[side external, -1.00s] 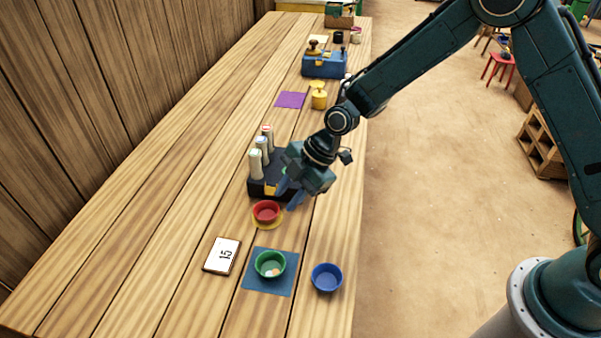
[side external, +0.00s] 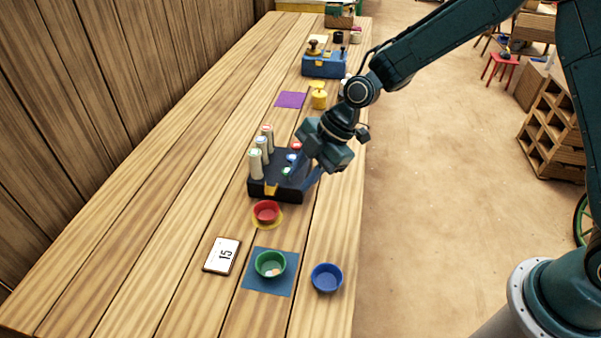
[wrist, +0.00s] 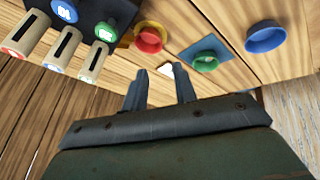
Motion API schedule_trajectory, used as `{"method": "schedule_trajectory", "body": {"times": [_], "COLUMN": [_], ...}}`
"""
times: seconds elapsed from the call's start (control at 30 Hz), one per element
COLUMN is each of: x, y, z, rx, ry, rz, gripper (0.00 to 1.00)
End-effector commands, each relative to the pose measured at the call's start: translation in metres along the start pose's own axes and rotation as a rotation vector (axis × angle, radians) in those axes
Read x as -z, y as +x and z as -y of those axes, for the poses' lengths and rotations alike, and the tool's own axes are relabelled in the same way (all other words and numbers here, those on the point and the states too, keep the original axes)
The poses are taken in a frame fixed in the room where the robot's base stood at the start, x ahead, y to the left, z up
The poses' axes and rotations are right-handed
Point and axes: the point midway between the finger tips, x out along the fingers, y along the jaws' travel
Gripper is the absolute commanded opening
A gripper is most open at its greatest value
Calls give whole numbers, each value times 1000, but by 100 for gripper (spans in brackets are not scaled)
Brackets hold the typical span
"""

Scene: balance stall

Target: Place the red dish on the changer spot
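The red dish (side external: 266,210) sits upright on a round yellow spot (side external: 268,227) in front of the black changer box (side external: 262,190). The wrist view shows the red dish (wrist: 149,40) with the yellow spot's rim (wrist: 151,23) around it. The changer has several pale upright tubes with coloured tops and round coloured pads on its right. My gripper (side external: 299,182) is above the right side of the changer, away from the red dish. In the wrist view its two fingers (wrist: 158,78) are apart with nothing held between them.
A green dish (side external: 270,264) holding small pieces stands on a blue mat (side external: 254,284). A blue dish (side external: 327,278) stands to its right. A card reading 15 (side external: 222,256) lies left. A purple sheet (side external: 290,100), yellow item (side external: 319,97) and blue device (side external: 324,64) are farther back.

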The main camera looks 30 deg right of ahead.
Motion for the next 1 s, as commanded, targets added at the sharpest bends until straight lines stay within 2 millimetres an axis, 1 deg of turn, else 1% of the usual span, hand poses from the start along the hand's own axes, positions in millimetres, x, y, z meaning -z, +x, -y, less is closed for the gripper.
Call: {"method": "schedule_trajectory", "body": {"times": [0.17,0.27,0.37,0.43,0.57,0.7,0.87,1.0], "x": [0,0,0,0,0,-2,-4,-7], "y": [0,-4,-12,-23,-51,-89,-133,-168], "z": [0,0,0,1,4,12,27,44], "rx": [0,-3,-9,-15,-37,-72,-118,-162], "ry": [1,7,29,55,130,240,384,514], "rz": [0,3,12,23,51,89,131,162], "gripper": [28,28,28,28,28,28,28,28]}}
